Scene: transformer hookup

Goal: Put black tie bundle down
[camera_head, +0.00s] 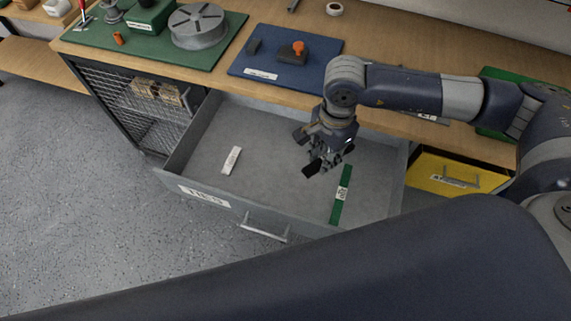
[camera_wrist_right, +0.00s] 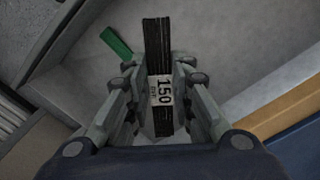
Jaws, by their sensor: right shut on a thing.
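My right gripper (camera_head: 327,158) hangs over the open grey drawer (camera_head: 205,143). In the right wrist view it is shut on a black tie bundle (camera_wrist_right: 157,45), which stands between the fingers and has a white label reading 150. In the head view the bundle is hard to tell from the dark fingers. Whether the bundle touches the drawer floor I cannot tell. My left gripper is not in view.
A green tie bundle (camera_head: 341,196) with a white label lies in the drawer, right of the gripper. A white strip (camera_head: 231,160) lies on the left. Drawer floor between them is clear. The bench top above holds a blue mat (camera_head: 325,82) and a green mat (camera_head: 134,49).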

